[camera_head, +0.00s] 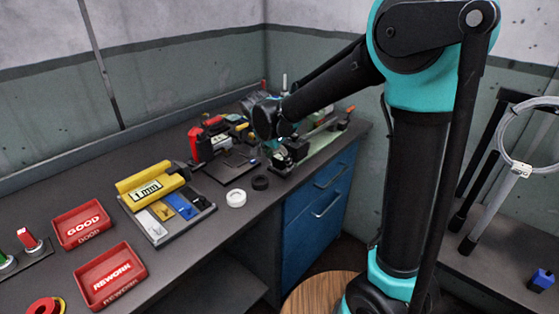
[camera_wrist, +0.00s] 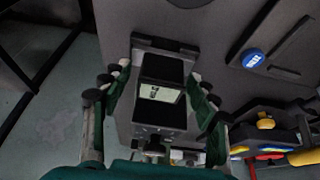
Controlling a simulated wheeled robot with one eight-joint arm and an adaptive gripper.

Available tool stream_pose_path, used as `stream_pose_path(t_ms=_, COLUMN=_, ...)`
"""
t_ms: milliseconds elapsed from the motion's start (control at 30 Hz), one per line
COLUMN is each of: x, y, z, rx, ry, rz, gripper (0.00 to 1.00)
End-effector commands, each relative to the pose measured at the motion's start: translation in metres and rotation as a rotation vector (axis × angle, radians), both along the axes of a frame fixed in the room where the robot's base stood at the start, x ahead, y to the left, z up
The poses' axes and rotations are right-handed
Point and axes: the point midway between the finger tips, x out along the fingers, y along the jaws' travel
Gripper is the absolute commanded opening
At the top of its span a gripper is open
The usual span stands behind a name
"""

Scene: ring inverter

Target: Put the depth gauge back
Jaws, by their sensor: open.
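In the wrist view a black device with a small lit display (camera_wrist: 161,93), which looks like the depth gauge, stands on a dark grey base. My gripper (camera_wrist: 155,88) is open, with one green finger on each side of the device. Small gaps seem to show at both sides, but I cannot tell whether a finger touches it. In the head view my gripper (camera_head: 284,152) is low over the far right end of the bench, and my arm and gripper mostly hide the device there.
The bench (camera_head: 190,262) holds a red GOOD tray (camera_head: 82,224), a red REWORK tray (camera_head: 109,275), a yellow 1 mm block (camera_head: 147,189), a white ring (camera_head: 236,198) and a black ring (camera_head: 260,182). A red tool (camera_head: 199,143) stands left of my gripper.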

Motion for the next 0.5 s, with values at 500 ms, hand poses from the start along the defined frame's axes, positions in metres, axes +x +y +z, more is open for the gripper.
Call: stream_pose_path(t_ms=500, x=-0.017, y=0.013, z=0.053, rx=-0.001, ry=0.000, rz=0.002, gripper=0.60)
